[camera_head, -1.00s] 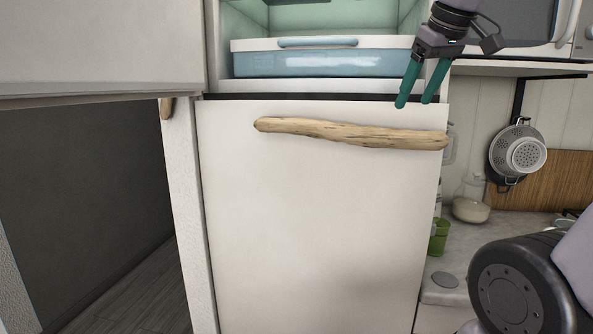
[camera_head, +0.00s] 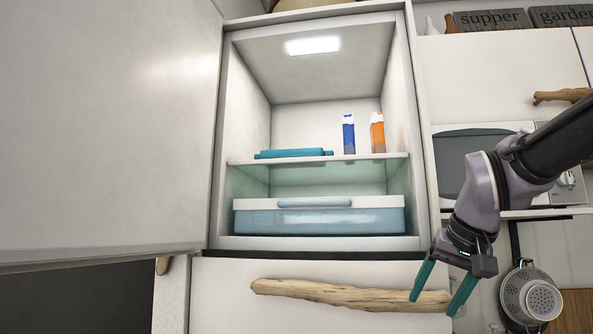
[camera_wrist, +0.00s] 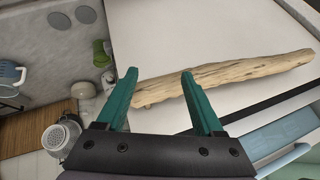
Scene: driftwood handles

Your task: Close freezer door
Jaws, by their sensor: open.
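The upper compartment (camera_head: 315,95) of a white fridge-freezer stands open. Its white door (camera_head: 105,125) is swung out to the left. Below it, a white lower door (camera_head: 225,300) looks shut and carries a driftwood handle (camera_head: 330,292). I cannot tell from labels which door is the freezer's. My gripper (camera_head: 436,305), with teal fingers, is open and empty at the right end of this handle. In the wrist view the handle (camera_wrist: 235,75) runs behind and between the fingertips (camera_wrist: 159,74). I cannot tell whether they touch it.
A microwave (camera_head: 455,160) and a hanging colander (camera_head: 530,295) are at right. Green cups (camera_wrist: 101,52) stand on the counter (camera_wrist: 50,55).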

